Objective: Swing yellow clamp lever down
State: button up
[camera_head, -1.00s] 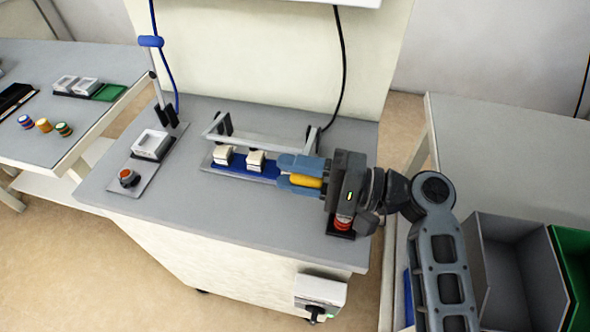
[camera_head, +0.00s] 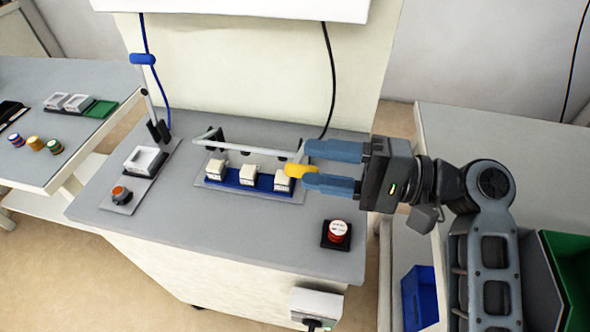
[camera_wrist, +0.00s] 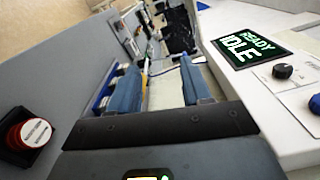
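The yellow clamp lever grip (camera_head: 298,170) shows at the right end of the clamp, beside the fingertips. The clamp's grey bar (camera_head: 250,148) runs behind several white blocks seated in a blue holder (camera_head: 230,184). My gripper (camera_head: 308,165) points left with its two blue fingers apart, one behind and one in front of the grip. The front fingertip appears close to the grip; I cannot tell whether they touch.
A red button (camera_head: 337,231) stands at the table's front right. An orange button (camera_head: 121,194) and a white square holder (camera_head: 146,160) are at the left. A panel reading READY IDLE (camera_wrist: 250,47) is close to my gripper's right.

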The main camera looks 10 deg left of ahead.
jog(key=s+d+r, duration=0.1)
jog(key=d+r, duration=0.2)
jog(key=d, duration=0.3)
jog(key=shift+r, duration=0.35)
jog(key=shift+s, duration=0.1)
